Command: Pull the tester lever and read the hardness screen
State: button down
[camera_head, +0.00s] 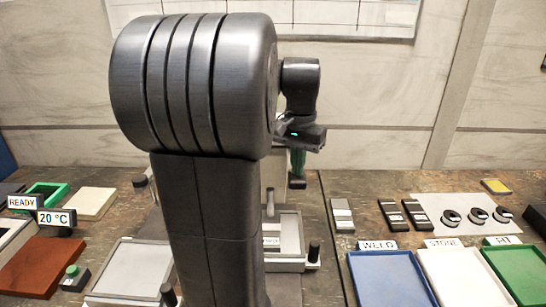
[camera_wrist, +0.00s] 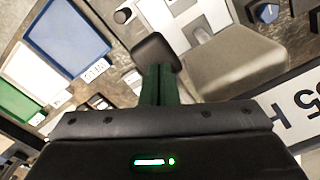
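My gripper (camera_head: 297,172) hangs behind my own arm in the head view, its green fingers pointing down. In the wrist view my gripper (camera_wrist: 157,72) shows its green fingers side by side, close together. A dark rounded block (camera_wrist: 156,47) sits at their ends; I cannot tell whether it is fingertips or a knob. A white panel (camera_wrist: 297,108) with large black characters, upside down, including an H and what looks like a 5, is cut off at the right edge. A grey block (camera_wrist: 236,66) stands beside the fingers. Most of the tester is hidden by my arm in the head view, and I cannot identify the lever.
Blue (camera_head: 388,280), white (camera_head: 465,275) and green (camera_head: 520,268) labelled trays stand at the right. A grey mat (camera_head: 450,204) holds several small round items. READY (camera_head: 20,203) and 20 °C (camera_head: 55,218) signs stand left. A dark-knobbed fixture (camera_head: 314,252) stands near my arm.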

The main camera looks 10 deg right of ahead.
notch_tip(320, 180, up, 6)
jog(key=p, duration=0.5)
jog(key=shift+p, duration=0.35)
jog(key=shift+f, duration=0.1)
notch_tip(320, 180, up, 14)
dwell(0.5)
jog(key=shift+f, duration=0.2)
dwell(0.4)
notch_tip(320, 180, down, 14)
jog(key=shift+f, duration=0.1)
jog(key=shift+f+b, duration=0.5)
jog(key=shift+b, duration=0.3)
jog(key=shift+a+r, duration=0.1)
jog(key=shift+r, duration=0.05)
